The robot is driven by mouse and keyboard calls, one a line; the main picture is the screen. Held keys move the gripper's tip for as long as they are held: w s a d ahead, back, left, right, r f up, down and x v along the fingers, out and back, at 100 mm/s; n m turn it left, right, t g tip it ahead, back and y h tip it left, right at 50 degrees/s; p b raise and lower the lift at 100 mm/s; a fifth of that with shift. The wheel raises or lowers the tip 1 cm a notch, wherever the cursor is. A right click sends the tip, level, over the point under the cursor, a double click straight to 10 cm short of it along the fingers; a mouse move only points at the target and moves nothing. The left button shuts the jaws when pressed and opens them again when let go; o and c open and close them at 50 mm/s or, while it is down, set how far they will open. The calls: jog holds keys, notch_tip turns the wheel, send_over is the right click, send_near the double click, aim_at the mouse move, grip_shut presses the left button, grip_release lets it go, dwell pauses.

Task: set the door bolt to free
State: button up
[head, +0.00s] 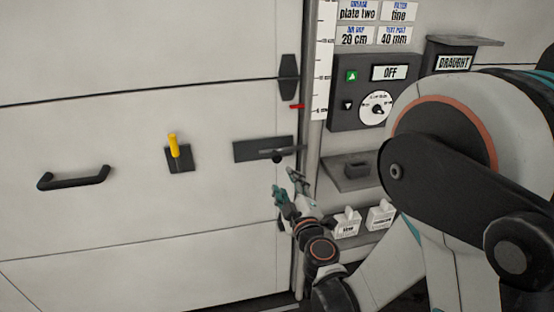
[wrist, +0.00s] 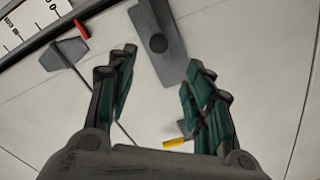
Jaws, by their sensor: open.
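The door bolt (head: 263,149) is a dark flat plate with a bar and a round black knob (head: 277,156), on the right side of the pale door. The bar reaches right toward the door post. My gripper (head: 285,181) is open and empty, just below the knob in the head view. In the wrist view the bolt's plate (wrist: 168,66) and knob (wrist: 158,43) show at the top, beyond and between my open fingers (wrist: 160,66). The fingers look apart from the knob. I see no label for the bolt's positions.
A yellow lever (head: 173,146) on a dark plate and a black pull handle (head: 73,178) are on the door left of the bolt. A red pointer (head: 297,106) and a ruler (head: 322,60) are above right. A control box (head: 344,122) and a shelf (head: 345,183) stand right of the post.

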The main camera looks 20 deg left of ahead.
aim_at(278, 160)
jog(key=p+x, duration=0.4)
jog(key=x, duration=0.1)
jog(key=p+x, duration=0.2)
jog(key=shift+w+r, duration=0.25)
jog(key=shift+r, duration=0.05)
jog(key=x, duration=0.4)
jog(key=shift+w+a+f+b, duration=0.2)
jog(key=shift+w+f+b, duration=0.15)
jog(key=shift+b, duration=0.05)
jog(key=shift+w+a+r, duration=0.1)
jog(key=shift+w+a, duration=0.15)
jog(key=shift+w, duration=0.2)
